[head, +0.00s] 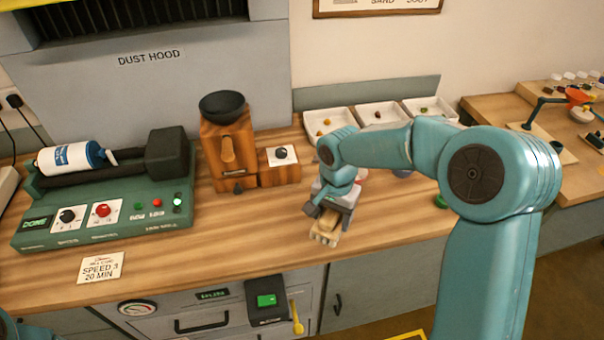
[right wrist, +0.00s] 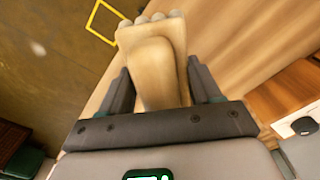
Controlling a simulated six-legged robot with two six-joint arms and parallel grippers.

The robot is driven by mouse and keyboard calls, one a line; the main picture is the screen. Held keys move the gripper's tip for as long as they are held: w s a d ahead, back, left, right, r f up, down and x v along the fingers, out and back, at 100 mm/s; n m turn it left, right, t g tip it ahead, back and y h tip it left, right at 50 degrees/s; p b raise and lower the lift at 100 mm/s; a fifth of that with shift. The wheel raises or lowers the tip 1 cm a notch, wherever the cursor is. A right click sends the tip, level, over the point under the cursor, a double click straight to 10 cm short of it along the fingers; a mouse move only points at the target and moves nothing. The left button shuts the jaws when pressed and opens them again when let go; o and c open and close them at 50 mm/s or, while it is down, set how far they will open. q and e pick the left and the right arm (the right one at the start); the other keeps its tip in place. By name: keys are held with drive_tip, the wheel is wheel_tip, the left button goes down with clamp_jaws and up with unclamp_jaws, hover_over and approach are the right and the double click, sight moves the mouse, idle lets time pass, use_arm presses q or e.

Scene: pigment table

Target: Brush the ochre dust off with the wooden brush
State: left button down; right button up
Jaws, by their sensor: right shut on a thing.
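The wooden brush (head: 325,236) is pale and blocky, near the front edge of the wooden table (head: 250,233). My right gripper (head: 331,211) is shut on it. In the right wrist view the brush (right wrist: 152,60) sits between the two dark fingers of my right gripper (right wrist: 160,92), with several rounded pale lumps at its far end. I cannot make out any ochre dust. A wooden grinder (head: 216,153) with a black bowl on top stands left of the gripper. My left gripper is not in view.
A green roller machine (head: 110,217) with a white bottle stands at the left. Several white trays (head: 330,116) with small coloured lumps line the back, partly behind my right arm. A card (head: 101,267) lies front left. The table between grinder and front edge is bare.

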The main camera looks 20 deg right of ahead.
drive_tip(key=shift+s+r+p, duration=0.2)
drive_tip(key=shift+r+p, duration=0.5)
drive_tip(key=shift+r, duration=0.7)
drive_tip(key=shift+w+a+f, duration=0.1)
drive_tip(key=shift+w, duration=0.05)
